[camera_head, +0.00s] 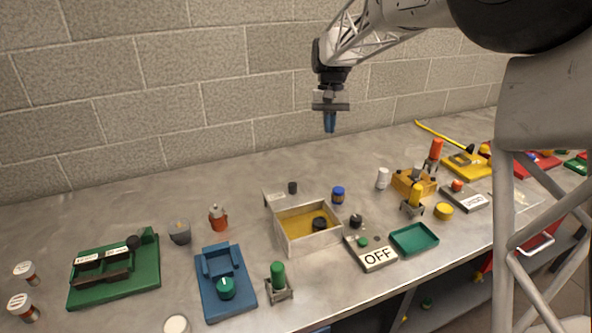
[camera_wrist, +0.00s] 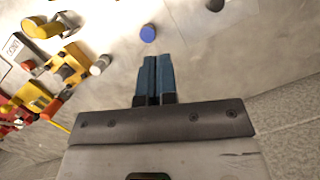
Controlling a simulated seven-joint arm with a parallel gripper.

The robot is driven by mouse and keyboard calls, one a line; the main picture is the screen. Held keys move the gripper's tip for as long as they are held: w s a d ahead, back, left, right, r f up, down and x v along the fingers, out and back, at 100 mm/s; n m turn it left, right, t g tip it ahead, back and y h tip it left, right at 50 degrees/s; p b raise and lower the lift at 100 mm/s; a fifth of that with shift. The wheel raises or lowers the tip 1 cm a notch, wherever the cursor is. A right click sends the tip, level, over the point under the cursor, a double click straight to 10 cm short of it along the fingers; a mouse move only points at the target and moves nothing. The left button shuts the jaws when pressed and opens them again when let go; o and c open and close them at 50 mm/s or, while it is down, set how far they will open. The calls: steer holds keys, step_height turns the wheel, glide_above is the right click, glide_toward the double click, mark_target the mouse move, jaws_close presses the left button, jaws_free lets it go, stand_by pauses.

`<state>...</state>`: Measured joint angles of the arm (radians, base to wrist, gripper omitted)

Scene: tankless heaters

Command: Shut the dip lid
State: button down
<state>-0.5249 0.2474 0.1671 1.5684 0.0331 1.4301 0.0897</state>
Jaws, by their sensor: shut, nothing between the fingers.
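My gripper (camera_head: 330,123) is shut and empty, high above the back of the bench. Its two blue fingers (camera_wrist: 154,80) lie together in the wrist view. An open-topped box (camera_head: 312,246) with pale walls and a yellow inside stands mid-bench, below and to the left of my gripper. A round black piece (camera_head: 319,223) shows inside it. A pale panel (camera_head: 275,196) with a small dark knob (camera_head: 292,187) is at its back edge; it looks like the raised lid, though I cannot tell for sure. No label naming the dip lid is readable.
A blue-capped jar (camera_head: 338,195) and a white cylinder (camera_head: 382,178) stand right of the box. An OFF-labelled switch block (camera_head: 371,254) and a green tray (camera_head: 414,238) are at front right. A blue fixture (camera_head: 222,277) is at left. The air around my gripper is clear.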

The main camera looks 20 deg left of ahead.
mark_target(293, 189)
steer(key=w+a+f, duration=0.1)
steer(key=a+f, duration=0.2)
steer(key=a, duration=0.3)
steer(key=w+a+f+n+h, duration=0.1)
steer(key=a+f, duration=0.2)
steer(key=a, duration=0.4)
steer(key=shift+w+a+g, duration=0.25)
steer(key=shift+w+g, duration=0.05)
steer(key=shift+g, duration=0.1)
steer(key=shift+f, duration=0.2)
steer(key=x, duration=0.3)
steer(key=s+x, duration=0.1)
steer(key=x, duration=0.6)
steer(key=shift+s+d+r, duration=0.2)
steer(key=shift+d, duration=0.2)
steer(key=shift+s+d, duration=0.3)
steer(key=shift+s, duration=0.2)
steer(key=shift+s+d, duration=0.3)
steer(key=shift+s, duration=0.25)
